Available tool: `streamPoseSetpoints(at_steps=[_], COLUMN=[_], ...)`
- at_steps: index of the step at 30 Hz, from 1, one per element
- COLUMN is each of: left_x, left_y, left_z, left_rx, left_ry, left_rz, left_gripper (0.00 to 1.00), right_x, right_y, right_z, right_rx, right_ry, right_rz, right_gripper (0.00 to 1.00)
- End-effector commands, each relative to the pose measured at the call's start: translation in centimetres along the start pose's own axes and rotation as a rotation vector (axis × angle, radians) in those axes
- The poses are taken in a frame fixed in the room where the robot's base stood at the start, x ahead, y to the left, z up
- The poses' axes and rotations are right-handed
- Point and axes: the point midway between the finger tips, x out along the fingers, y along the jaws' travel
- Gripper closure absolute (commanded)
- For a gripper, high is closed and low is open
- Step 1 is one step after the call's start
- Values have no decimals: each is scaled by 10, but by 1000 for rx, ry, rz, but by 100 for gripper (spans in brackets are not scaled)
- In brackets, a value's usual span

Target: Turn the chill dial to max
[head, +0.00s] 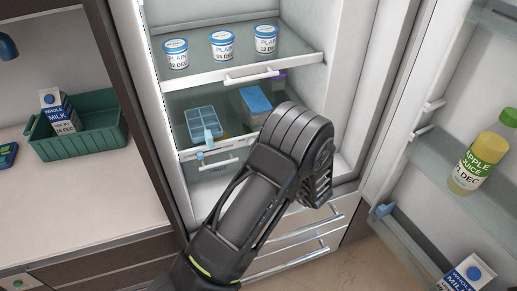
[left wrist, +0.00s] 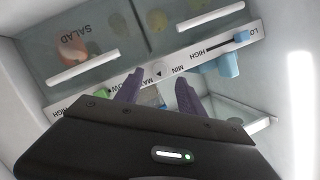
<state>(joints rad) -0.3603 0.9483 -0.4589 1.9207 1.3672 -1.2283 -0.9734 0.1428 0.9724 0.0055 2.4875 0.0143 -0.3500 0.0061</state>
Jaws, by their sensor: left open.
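In the left wrist view, a pale dial (left wrist: 158,71) with a dark triangle mark sits on a white control strip (left wrist: 207,39) inside the fridge. "MIN" is printed to the right of it and a partly hidden "MAX" to its left. My left gripper (left wrist: 158,90) is open, with its two purple fingers on either side of the dial area. I cannot tell whether they touch the dial. In the head view, my black arm hides the gripper and the dial. My right gripper is not in view.
The strip also carries a blue slider knob (left wrist: 241,37) and a green knob (left wrist: 101,92). A salad drawer (left wrist: 95,35) adjoins it. In the head view, plain tubs (head: 222,45) stand on the upper shelf, an ice tray (head: 203,123) lies below, and the open door holds apple juice (head: 481,158).

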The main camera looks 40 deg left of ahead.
Motion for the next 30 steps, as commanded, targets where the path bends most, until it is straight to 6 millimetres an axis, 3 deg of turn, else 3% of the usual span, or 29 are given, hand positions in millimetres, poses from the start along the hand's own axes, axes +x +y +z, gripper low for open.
streamPoseSetpoints(at_steps=[3, 9, 27, 30], left_x=[-20, -36, -36, -37], left_y=[2, 0, 0, 13], left_z=[1, 1, 1, 2], left_rx=[0, 0, -20, -90], left_ry=[1, 0, -2, -10], left_rz=[3, 0, 2, 52], left_gripper=[54, 54, 54, 54], right_x=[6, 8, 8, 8], right_y=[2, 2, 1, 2], right_z=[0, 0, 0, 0], right_rx=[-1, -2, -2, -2], right_ry=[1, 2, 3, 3], right_rz=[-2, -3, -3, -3], right_gripper=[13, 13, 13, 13])
